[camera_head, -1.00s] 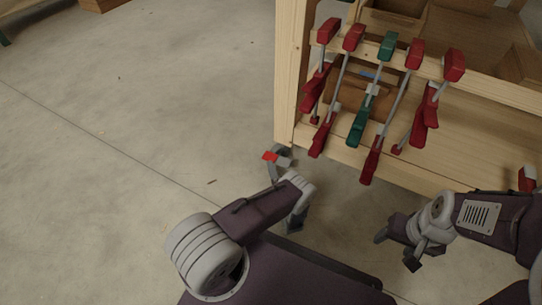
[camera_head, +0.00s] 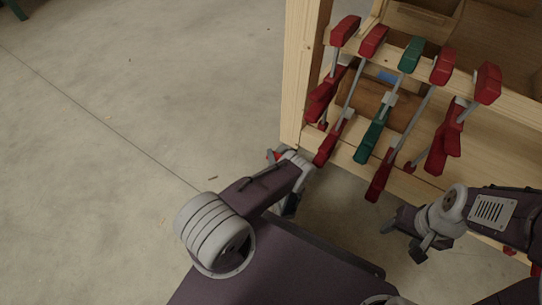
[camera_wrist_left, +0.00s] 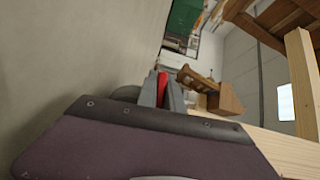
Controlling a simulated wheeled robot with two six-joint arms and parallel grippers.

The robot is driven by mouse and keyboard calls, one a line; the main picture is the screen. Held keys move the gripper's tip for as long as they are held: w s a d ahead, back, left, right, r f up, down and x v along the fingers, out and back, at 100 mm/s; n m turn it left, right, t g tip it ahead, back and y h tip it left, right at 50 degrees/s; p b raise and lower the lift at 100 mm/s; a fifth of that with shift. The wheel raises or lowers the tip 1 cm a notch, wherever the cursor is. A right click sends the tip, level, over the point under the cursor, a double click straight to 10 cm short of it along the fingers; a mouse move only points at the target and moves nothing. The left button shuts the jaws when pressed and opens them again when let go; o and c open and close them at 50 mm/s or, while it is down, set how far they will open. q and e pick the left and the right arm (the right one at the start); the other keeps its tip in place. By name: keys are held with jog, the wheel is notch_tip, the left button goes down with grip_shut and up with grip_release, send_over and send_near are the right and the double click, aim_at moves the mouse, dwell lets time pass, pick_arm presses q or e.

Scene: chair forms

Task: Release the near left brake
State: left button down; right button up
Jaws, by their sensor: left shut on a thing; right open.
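The red brake lever (camera_head: 270,156) is at the foot of the bench's near left leg, low near the floor. It is mostly hidden behind my left gripper (camera_head: 284,156) in the head view. In the left wrist view the red lever (camera_wrist_left: 162,86) shows between the two grey fingers of my left gripper (camera_wrist_left: 163,90), which is shut on it. The caster below is largely hidden, so the lever's tilt cannot be told. My right gripper (camera_head: 403,240) is open and empty, in front of the bench's lower edge at the right.
The wooden bench (camera_head: 297,80) stands at the right. Several red clamps (camera_head: 380,175) and a green clamp (camera_head: 370,138) hang on its near rail. Another red part (camera_head: 509,250) shows low at the right. The concrete floor (camera_head: 100,130) on the left is clear.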

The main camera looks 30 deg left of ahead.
pick_arm(q)
jog(key=shift+d+r+m+t+y, duration=0.1)
jog(key=shift+r+m+t+y, duration=0.3)
jog(key=shift+m, duration=0.3)
jog(key=shift+d+r+m+t+y, duration=0.1)
jog(key=shift+r+m+t+y, duration=0.35)
jog(key=shift+m+t, duration=0.3)
jog(key=c, duration=1.5)
grip_release()
